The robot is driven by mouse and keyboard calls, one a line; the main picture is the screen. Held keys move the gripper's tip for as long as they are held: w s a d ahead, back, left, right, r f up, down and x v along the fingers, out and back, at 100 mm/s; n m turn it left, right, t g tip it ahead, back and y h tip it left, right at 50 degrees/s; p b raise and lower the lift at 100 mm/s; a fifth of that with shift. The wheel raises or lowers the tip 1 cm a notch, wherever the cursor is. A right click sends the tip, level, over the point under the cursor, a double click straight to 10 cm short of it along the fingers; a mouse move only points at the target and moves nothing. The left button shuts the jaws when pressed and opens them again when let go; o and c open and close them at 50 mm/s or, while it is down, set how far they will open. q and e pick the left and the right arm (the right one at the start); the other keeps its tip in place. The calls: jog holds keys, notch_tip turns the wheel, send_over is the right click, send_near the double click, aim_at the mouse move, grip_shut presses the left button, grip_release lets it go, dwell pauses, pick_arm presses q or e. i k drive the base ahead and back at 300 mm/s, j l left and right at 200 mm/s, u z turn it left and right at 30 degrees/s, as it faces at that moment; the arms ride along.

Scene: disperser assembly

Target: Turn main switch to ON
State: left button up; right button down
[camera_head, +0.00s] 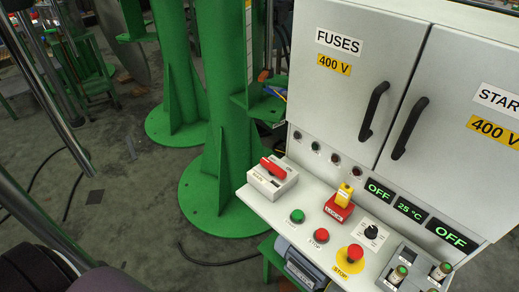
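What looks like the main switch is a white box (272,181) with a red rotary handle (273,168), at the left end of the sloping control panel (322,256). The handle points diagonally from upper left to lower right. Small print on the box is too small to read. The green-lit displays (379,190) on the cabinet read OFF, 25 °C and OFF. Neither gripper is in view, and nothing touches the switch.
Right of the switch are a green button (297,215), red button (321,235), yellow-and-red lock block (339,206), black knob (371,231) and red stop button (354,252). Cabinet doors with black handles (373,110) rise behind. Green columns (225,120) stand left. Space above the panel is clear.

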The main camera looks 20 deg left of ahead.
aim_at(274, 170)
jog(key=i+j, duration=0.2)
jog(key=j, duration=0.2)
jog(key=i+j, duration=0.2)
jog(key=j, duration=0.15)
jog(key=i+j, duration=0.2)
jog(key=j, duration=0.2)
jog(key=u, duration=0.05)
